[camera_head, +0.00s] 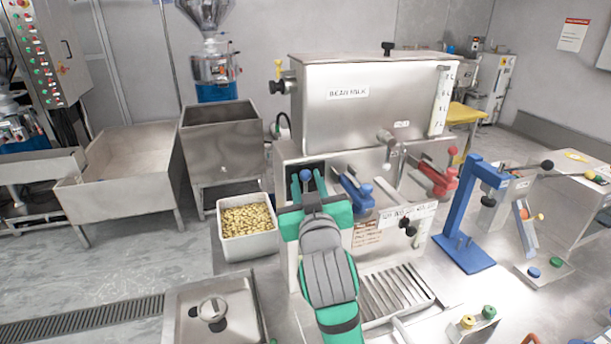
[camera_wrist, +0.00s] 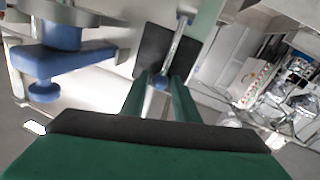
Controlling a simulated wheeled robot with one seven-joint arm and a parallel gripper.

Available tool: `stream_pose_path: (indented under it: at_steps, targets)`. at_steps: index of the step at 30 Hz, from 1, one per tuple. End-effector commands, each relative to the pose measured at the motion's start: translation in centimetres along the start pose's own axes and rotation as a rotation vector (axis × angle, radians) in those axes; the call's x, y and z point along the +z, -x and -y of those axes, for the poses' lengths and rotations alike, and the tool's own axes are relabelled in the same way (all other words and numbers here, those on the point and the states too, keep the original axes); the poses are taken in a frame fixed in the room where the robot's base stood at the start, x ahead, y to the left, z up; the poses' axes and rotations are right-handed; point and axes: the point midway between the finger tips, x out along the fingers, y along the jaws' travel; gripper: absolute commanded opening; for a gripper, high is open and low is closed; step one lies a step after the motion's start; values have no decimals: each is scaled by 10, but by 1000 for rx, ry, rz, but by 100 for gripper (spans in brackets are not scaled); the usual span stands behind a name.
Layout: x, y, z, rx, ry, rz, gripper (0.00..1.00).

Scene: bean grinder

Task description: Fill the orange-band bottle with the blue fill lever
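My gripper (camera_head: 307,182) is at the front of the steel bean milk machine, left of the blue valve lever (camera_head: 357,190). Its fingers are spread, with a blue ball knob (camera_head: 305,175) on a thin rod between them. In the wrist view the knob (camera_wrist: 160,83) shows between the fingers, with a gap that looks clear on both sides. The blue valve lever (camera_wrist: 60,62) is at the left of the wrist view, apart from the fingers. I cannot make out an orange-band bottle in either view; my arm hides part of the machine's front and drip grate.
The bean milk tank (camera_head: 365,110) stands above the levers. A red valve lever (camera_head: 437,178) and a blue press stand (camera_head: 468,250) are to the right. A slotted drip grate (camera_head: 395,292) lies below. A bin of beans (camera_head: 247,245) stands left of my arm.

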Motion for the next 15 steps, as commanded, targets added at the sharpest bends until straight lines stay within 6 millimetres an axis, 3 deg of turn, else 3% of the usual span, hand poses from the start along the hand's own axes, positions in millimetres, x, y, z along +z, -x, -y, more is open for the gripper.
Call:
stream_pose_path:
  at_steps: [11, 12, 15]
  targets:
    - [0, -3, 2, -1, 0, 0, 28]
    - [0, -3, 2, -1, 0, 0, 26]
    - [0, -3, 2, -1, 0, 0, 2]
